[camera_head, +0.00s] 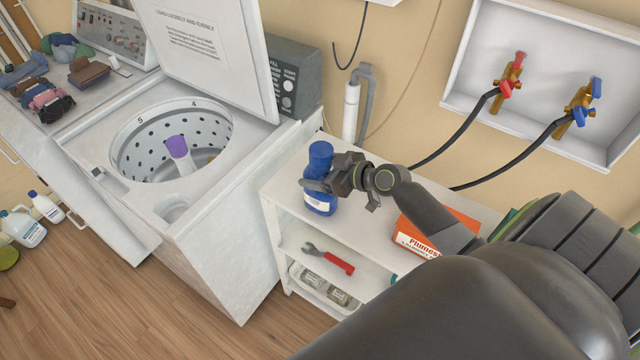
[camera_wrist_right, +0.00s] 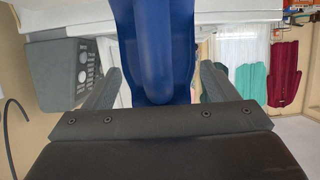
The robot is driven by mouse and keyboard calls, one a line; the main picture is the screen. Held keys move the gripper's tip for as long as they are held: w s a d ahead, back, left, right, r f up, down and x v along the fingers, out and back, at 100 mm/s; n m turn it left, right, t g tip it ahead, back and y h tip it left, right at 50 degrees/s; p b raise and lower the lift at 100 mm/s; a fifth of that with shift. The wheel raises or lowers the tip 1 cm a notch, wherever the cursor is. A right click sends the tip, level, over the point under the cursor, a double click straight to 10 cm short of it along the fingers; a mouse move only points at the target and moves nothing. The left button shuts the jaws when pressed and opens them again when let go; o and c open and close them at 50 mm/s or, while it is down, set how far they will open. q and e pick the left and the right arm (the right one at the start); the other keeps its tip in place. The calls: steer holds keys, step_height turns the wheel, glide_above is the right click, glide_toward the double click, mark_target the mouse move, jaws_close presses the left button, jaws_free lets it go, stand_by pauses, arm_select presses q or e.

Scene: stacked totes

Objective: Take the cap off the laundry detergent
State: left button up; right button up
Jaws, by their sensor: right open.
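The laundry detergent is a blue bottle (camera_head: 320,203) standing upright on the top of the white shelf unit. Its blue cap (camera_head: 320,150) is on top of the bottle. My right gripper (camera_head: 316,185) is at the bottle's upper body, below the cap, with its fingers level around it. In the right wrist view the blue bottle (camera_wrist_right: 155,45) stands between the two open fingers, with a gap showing on each side. The bottle's far side is hidden. My left gripper is not in view.
The shelf unit (camera_head: 275,200) also bears an orange box (camera_head: 440,232) at right and a red-handled wrench (camera_head: 330,260) below. An open washing machine (camera_head: 215,235) stands at left. Hoses run from the wall taps behind the shelf. Two jugs stand on the floor at far left.

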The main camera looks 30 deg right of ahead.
jaws_close()
steer(key=shift+r, duration=0.15)
stand_by(0.5)
